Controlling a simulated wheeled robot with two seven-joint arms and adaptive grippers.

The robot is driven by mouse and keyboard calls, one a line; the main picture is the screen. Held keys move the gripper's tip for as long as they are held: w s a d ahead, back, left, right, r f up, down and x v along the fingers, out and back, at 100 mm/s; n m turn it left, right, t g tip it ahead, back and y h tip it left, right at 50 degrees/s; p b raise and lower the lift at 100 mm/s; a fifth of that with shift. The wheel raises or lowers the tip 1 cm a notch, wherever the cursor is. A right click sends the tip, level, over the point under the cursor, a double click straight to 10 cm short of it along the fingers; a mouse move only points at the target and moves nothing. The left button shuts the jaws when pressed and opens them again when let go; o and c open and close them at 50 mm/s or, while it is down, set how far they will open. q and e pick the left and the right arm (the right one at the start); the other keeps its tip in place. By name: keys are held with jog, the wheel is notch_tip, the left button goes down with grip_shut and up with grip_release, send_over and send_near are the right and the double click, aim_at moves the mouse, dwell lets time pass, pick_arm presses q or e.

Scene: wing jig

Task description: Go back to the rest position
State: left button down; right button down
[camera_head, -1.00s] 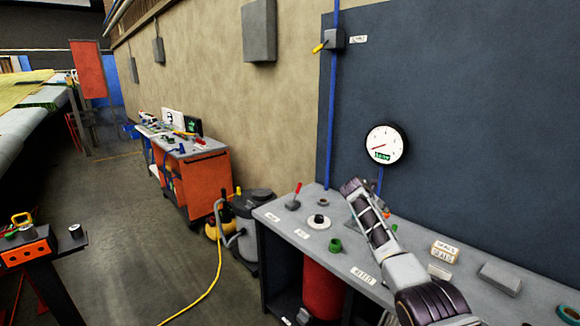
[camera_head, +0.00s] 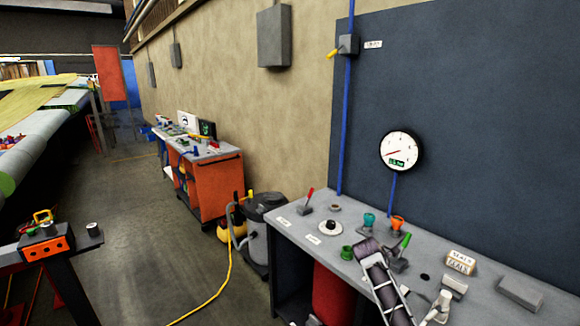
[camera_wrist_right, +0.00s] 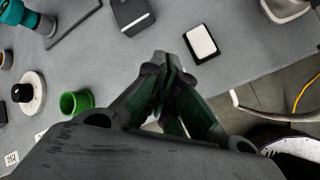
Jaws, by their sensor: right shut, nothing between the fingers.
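My right gripper (camera_wrist_right: 165,85) is shut and empty in the right wrist view, its dark fingers pressed together above the grey bench top. In the head view my right arm comes in from the bottom over the bench (camera_head: 325,262), close to the green ring (camera_head: 347,252). The gripper's fingertips cannot be made out there. The green ring (camera_wrist_right: 76,103) also shows left of the fingers in the wrist view, apart from them. My left gripper is not in view.
A white disc with a black knob (camera_head: 327,227), teal and orange fittings (camera_head: 369,221), a green-handled valve (camera_head: 400,252) and seal boxes (camera_head: 461,262) stand on the bench. A gauge (camera_head: 401,151) hangs on the blue wall panel. Open floor (camera_head: 150,240) lies to the left.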

jog(key=s+a+f+m+y, duration=0.1)
jog(key=s+a+f+m, duration=0.2)
jog(key=s, duration=0.6)
jog(key=s+a+f+m+g+y, duration=0.1)
jog(key=s+a+f+m+y, duration=0.2)
jog(key=s, duration=0.7)
jog(key=s+a+f+m, duration=0.2)
jog(key=s+m, duration=0.2)
jog(key=s, duration=0.5)
jog(key=s+a+r+m+y, duration=0.1)
jog(key=s+a+r+m, duration=0.15)
jog(key=s, duration=0.45)
jog(key=s+a+r+m+y, duration=0.1)
jog(key=s+r+m, duration=0.15)
jog(key=s, duration=0.35)
notch_tip(320, 180, down, 35)
jog(key=s+g+b, duration=0.2)
jog(key=s, duration=0.1)
jog(key=s+d+f, duration=0.2)
jog(key=s+f, duration=0.8)
jog(key=s, duration=0.1)
jog(key=s+d+f+g+b, duration=0.1)
jog(key=s+d+f, duration=0.1)
jog(key=s+f, duration=0.9)
jog(key=shift+f, duration=0.2)
jog(key=shift+s+d, duration=0.1)
